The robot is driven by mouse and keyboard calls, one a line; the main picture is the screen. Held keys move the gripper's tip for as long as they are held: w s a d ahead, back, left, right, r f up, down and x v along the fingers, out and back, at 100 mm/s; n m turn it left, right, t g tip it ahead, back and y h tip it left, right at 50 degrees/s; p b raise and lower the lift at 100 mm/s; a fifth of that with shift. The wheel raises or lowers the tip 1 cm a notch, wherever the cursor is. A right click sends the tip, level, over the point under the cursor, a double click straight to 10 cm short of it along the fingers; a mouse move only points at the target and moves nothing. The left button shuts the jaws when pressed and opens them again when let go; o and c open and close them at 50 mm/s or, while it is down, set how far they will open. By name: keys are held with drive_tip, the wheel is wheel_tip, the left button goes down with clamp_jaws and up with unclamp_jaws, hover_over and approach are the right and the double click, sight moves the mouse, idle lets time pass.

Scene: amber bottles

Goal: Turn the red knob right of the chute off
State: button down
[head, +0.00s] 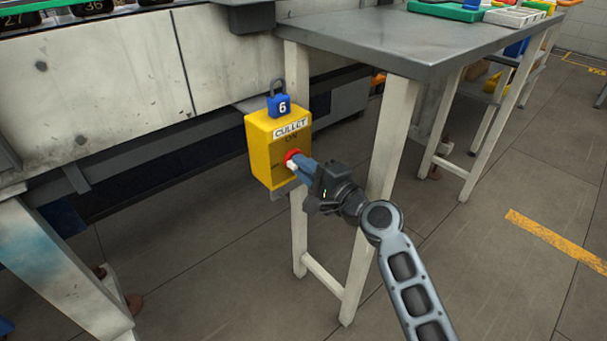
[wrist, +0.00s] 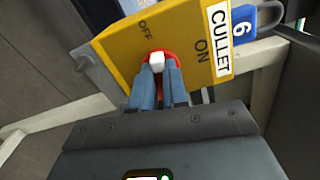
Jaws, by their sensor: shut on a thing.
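The red knob (head: 291,156) sits on the front of a yellow box labelled CULLET (head: 262,150). In the wrist view the red knob (wrist: 172,56) shows around a white block (wrist: 156,61) between my fingers. The box carries the words ON and OFF. My gripper (head: 296,164) has its blue fingers up against the knob and is shut on it. In the wrist view my gripper (wrist: 158,85) covers the lower part of the knob. I cannot tell exactly which mark the knob points at.
A blue padlock marked 6 (head: 280,105) hangs on top of the box. A grey-topped table (head: 400,40) with white legs stands right behind my arm; one leg (head: 388,140) is close to it. A grey machine panel (head: 90,80) is at left. Open floor (head: 480,270) lies to the right.

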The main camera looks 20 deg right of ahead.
drive_tip(key=shift+f+n+b, duration=0.15)
drive_tip(key=shift+n+b, duration=0.5)
drive_tip(key=shift+n, duration=0.45)
drive_tip(key=shift+a, duration=0.1)
drive_tip(key=c, duration=1.1)
unclamp_jaws()
drive_tip(key=shift+c, duration=0.2)
drive_tip(key=v, duration=0.7)
drive_tip(key=shift+s+d+p, duration=0.2)
drive_tip(key=shift+s+p, duration=0.15)
